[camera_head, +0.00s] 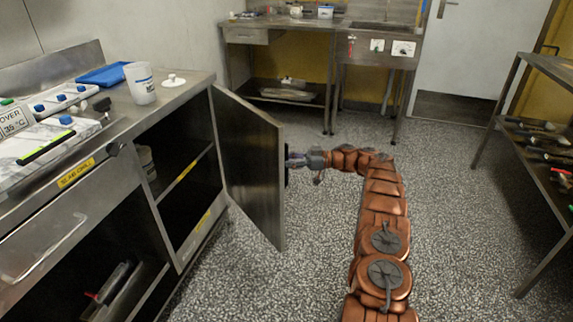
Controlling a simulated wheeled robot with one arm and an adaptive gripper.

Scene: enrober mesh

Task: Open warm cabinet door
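The cabinet door (250,165) is a plain steel panel. It stands swung wide open, out from the right end of the steel cabinet (199,82), and its edge reaches over the floor. Inside, the dark cabinet shows a shelf with a yellow label (187,169) and a white container (147,163). My gripper (291,160) is at the door's right-hand face, by a dark handle-like part (286,176). The fingertips are small and partly hidden by the door's edge, so I cannot tell whether they hold anything.
A white tub (140,83) and a blue tray (103,75) stand on the counter. A back bench (279,24) and a right-hand rack (553,67) bound the room. The speckled floor (310,238) between the door and my arm is clear.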

